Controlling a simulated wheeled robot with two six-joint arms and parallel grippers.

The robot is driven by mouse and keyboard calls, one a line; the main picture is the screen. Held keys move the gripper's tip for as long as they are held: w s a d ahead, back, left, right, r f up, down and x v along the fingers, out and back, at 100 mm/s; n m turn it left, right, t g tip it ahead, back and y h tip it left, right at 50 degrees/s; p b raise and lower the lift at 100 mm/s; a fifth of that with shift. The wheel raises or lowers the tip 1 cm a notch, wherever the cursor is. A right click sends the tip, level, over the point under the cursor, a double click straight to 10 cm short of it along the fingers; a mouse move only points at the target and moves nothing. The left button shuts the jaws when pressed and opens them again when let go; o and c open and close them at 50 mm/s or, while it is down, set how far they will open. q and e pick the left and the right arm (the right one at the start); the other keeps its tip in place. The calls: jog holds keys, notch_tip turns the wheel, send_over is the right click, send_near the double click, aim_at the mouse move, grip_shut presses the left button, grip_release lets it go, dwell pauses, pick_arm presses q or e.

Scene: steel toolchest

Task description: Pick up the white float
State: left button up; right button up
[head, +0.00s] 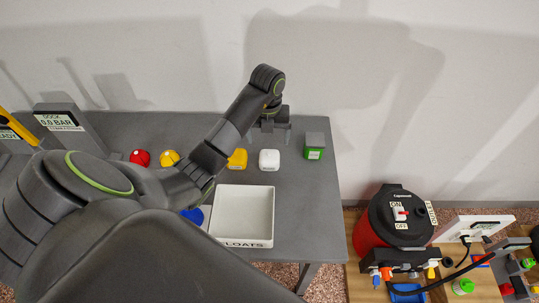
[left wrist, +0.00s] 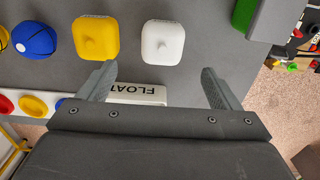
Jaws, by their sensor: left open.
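The white float (head: 269,160) is a rounded square block standing on the grey table, between a yellow float (head: 237,159) and a green block (head: 314,146). My left gripper (head: 272,130) is open and empty, held just behind and above the white float in the head view. In the left wrist view the white float (left wrist: 163,43) has a small knob on top and lies ahead of the gap between the open fingers (left wrist: 160,84), apart from them. My right gripper is not in view.
A white open tray (head: 244,188) labelled FLOATS stands in front of the white float. Red (head: 140,157) and round yellow (head: 169,158) floats lie to the left. A blue one (head: 193,215) is partly hidden by my arm. A red and black compressor (head: 372,230) stands right of the table.

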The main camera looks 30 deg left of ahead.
aim_at(269, 153)
pick_arm(q)
notch_tip(269, 153, down, 6)
jog(key=b, duration=0.5)
jog(key=shift+f, duration=0.1)
jog(key=shift+w+d+f+p, duration=0.1)
jog(key=shift+f+p, duration=0.2)
jog(key=shift+f, duration=1)
jog(key=shift+w+f+p, duration=0.1)
jog(key=shift+f+p, duration=0.2)
jog(key=shift+f, duration=0.95)
jog(key=c, duration=1.1)
